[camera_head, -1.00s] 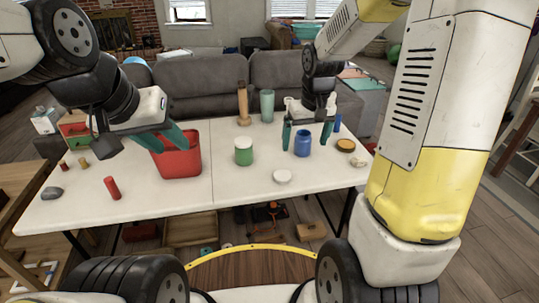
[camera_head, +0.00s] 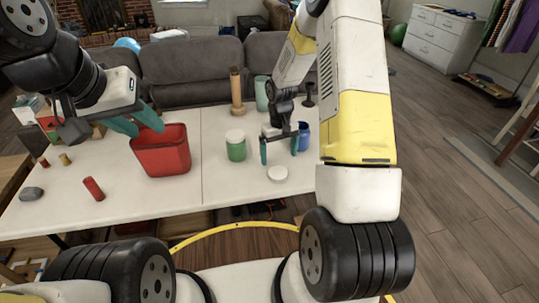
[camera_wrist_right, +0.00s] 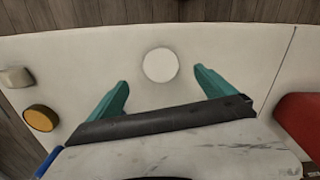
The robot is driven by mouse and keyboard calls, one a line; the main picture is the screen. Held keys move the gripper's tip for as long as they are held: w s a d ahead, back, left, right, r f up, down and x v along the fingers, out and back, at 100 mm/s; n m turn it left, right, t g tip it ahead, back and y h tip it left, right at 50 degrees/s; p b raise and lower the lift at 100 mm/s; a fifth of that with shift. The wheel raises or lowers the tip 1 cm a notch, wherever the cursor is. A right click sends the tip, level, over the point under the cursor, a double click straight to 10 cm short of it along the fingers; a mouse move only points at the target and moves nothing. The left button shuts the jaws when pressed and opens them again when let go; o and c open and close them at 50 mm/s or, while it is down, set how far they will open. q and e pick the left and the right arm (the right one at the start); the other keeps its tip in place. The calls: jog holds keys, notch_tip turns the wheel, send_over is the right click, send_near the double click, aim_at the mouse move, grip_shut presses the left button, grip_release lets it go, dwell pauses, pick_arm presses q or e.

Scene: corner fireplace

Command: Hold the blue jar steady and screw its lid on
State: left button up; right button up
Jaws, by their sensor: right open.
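The blue jar (camera_head: 304,136) stands upright on the white table, partly hidden behind my right gripper and arm. A sliver of blue shows at the lower left in the wrist view (camera_wrist_right: 50,163). A loose white lid (camera_head: 278,173) lies flat on the table in front of the jar. In the wrist view the white lid (camera_wrist_right: 160,65) is centred between the fingertips, untouched. My right gripper (camera_head: 279,156) is open and empty above and just behind this lid. My left gripper (camera_head: 138,121) is open and empty by the red bin's back left rim, away from the jar.
A red bin (camera_head: 162,154) and a green jar with a pale top (camera_head: 236,146) stand left of my right gripper. A brown round lid (camera_wrist_right: 41,118) lies on the table. A wooden bottle shape (camera_head: 236,90) and teal cup (camera_head: 262,93) stand behind. The table's front is mostly clear.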

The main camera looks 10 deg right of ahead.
aim_at(278, 173)
jog(key=shift+f, duration=1.25)
notch_tip(278, 173, down, 5)
jog(key=shift+s+f, duration=0.1)
jog(key=shift+f, duration=0.05)
jog(key=c, duration=1.4)
